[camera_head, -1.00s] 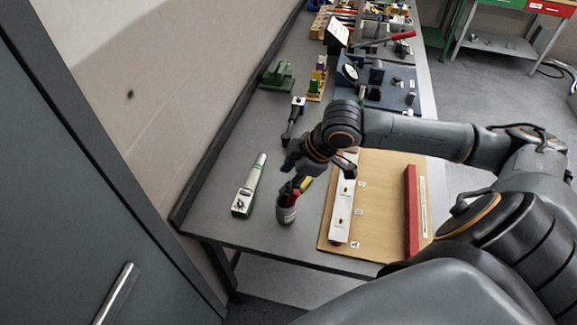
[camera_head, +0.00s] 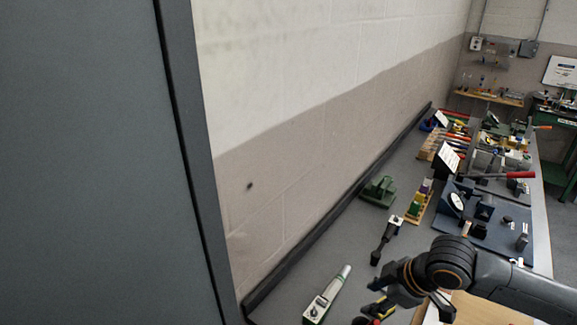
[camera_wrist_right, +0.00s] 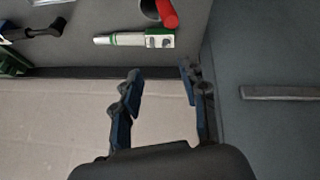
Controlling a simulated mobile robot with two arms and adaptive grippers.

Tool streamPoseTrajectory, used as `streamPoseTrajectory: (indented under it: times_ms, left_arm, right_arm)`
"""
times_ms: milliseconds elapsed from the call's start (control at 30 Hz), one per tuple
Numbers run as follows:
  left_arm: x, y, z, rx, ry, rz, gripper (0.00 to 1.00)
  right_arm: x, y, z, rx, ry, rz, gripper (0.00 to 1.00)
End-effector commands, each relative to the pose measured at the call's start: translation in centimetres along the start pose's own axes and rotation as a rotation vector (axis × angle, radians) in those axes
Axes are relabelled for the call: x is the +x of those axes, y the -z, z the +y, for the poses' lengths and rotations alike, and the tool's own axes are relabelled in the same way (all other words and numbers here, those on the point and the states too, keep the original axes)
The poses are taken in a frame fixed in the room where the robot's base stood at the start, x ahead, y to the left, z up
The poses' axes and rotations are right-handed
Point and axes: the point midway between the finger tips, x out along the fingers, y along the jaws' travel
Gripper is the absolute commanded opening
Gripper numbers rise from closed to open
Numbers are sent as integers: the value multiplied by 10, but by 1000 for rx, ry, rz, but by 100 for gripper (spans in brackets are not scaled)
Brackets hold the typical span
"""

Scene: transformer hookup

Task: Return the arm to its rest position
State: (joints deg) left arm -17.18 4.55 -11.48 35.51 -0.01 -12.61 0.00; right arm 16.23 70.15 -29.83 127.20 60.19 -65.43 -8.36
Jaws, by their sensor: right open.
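My right gripper (camera_head: 408,297) hangs over the near part of the grey bench in the head view, with my right arm coming in from the lower right. In the right wrist view its two fingers (camera_wrist_right: 160,88) are apart with nothing between them, in front of a pale wall. A white-and-green handheld tester (camera_head: 326,296) lies on the bench to the left of the gripper. It also shows in the wrist view (camera_wrist_right: 135,40), beyond the fingers. A cup with a red handle (camera_wrist_right: 167,12) stands near it, partly cut off. My left gripper is not seen.
A grey cabinet (camera_head: 90,160) stands close at the left. A dark tool (camera_head: 386,240), a green fixture (camera_head: 379,191) and a blue panel (camera_head: 490,225) sit farther along the bench. A wooden board (camera_head: 485,310) lies partly hidden beneath my arm.

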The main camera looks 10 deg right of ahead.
Motion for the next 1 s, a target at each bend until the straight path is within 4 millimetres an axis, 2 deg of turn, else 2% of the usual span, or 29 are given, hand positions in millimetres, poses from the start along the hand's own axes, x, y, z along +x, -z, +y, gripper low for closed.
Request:
streamPoseTrajectory:
  times_ms: [67,167,300,467,667,1000]
  left_arm:
    - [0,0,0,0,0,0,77]
    - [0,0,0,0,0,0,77]
    - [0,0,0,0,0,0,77]
    - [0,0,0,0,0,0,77]
    - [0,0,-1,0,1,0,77]
    - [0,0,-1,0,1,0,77]
  right_arm:
    - [6,2,-8,-1,9,6,43]
    - [20,7,-30,1,26,21,43]
    - [45,17,-78,50,38,54,43]
    - [60,13,-123,201,11,55,43]
    - [61,-14,-157,434,-48,-16,43]
    - [47,-79,-200,760,-130,-216,43]
